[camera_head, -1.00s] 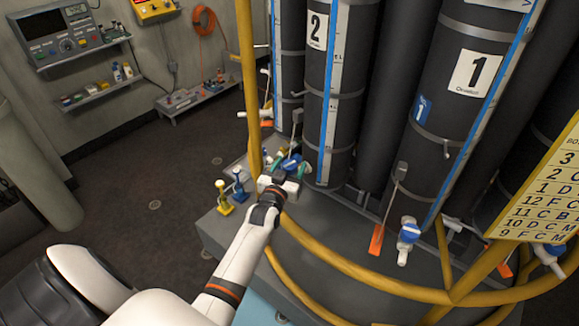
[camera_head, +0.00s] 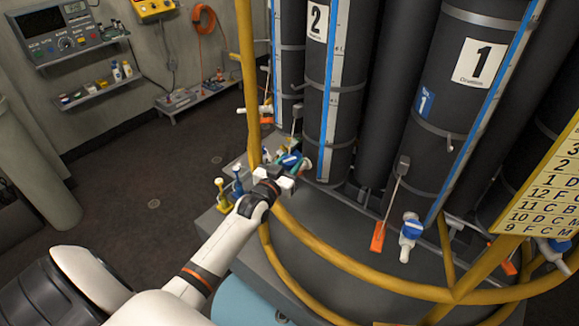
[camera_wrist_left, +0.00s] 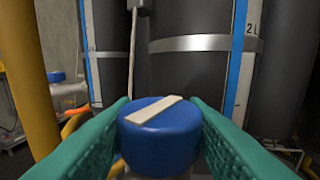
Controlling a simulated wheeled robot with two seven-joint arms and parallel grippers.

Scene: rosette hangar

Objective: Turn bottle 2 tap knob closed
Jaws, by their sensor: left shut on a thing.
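Bottle 2 (camera_head: 322,110) is a tall dark cylinder with a white "2" label and a blue strip. Its tap knob (camera_wrist_left: 160,137) is a blue round cap with a pale bar across its top, filling the lower middle of the left wrist view. My left gripper (camera_head: 292,163) reaches past the yellow rail to the foot of bottle 2. Its green fingers (camera_wrist_left: 160,130) sit on both sides of the blue knob, shut on it. The bar on the knob lies slantwise in the wrist view. The tap body below the knob is mostly hidden. My right gripper is not in view.
Bottle 1 (camera_head: 450,100) stands to the right, with a blue-knobbed tap (camera_head: 411,229) and an orange tag (camera_head: 378,237). Small yellow (camera_head: 223,197) and blue (camera_head: 238,182) items stand left of my gripper.

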